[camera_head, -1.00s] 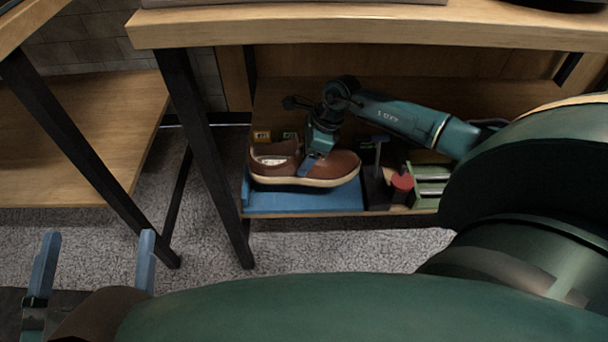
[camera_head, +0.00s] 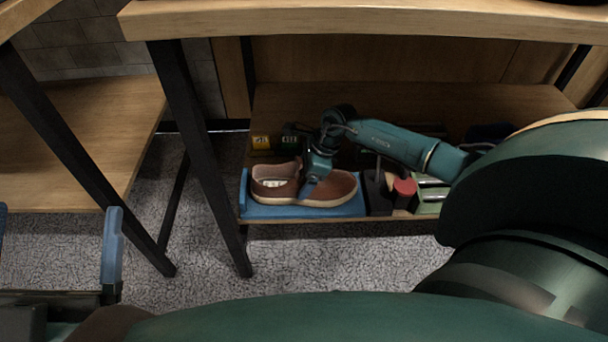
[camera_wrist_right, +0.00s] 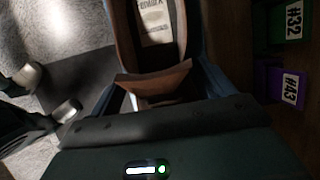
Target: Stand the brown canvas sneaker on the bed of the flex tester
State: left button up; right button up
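The brown canvas sneaker (camera_head: 335,186) has a pale sole and stands upright on the blue bed (camera_head: 300,211) of the flex tester, on the low shelf. Its toe points right. The sole appears to touch the bed. My right gripper (camera_head: 311,188) reaches down over the middle of the sneaker, with one blue finger against its near side; the far finger is hidden. In the right wrist view the sneaker's opening and pale insole (camera_wrist_right: 156,22) lie just in front of the gripper. My left gripper (camera_head: 57,210) is open and empty at the lower left.
A black block with an upright post (camera_head: 378,188), a red-topped item (camera_head: 405,187) and green items (camera_head: 431,194) stand right of the bed. Numbered tags (camera_head: 261,142) are behind it. The upper board (camera_head: 350,22) and black table leg (camera_head: 205,165) bound the space.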

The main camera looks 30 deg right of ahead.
jog(key=shift+o, duration=0.7)
jog(key=shift+r, duration=0.1)
jog(key=shift+d+r, duration=0.1)
jog(key=shift+r, duration=0.15)
pick_arm(q)
jog(key=f+n+g+y+p, duration=0.1)
jog(key=f+p, duration=0.1)
jog(key=s+f+n+y+p, duration=0.1)
jog(key=f+y+p, duration=0.1)
jog(key=shift+d+n+g+p, duration=0.1)
jog(key=shift+n+g+p, duration=0.2)
jog(key=shift+n+g, duration=0.1)
pick_arm(e)
jog(key=v, duration=1.1)
jog(key=shift+s+r, duration=0.15)
jog(key=shift+r, duration=0.05)
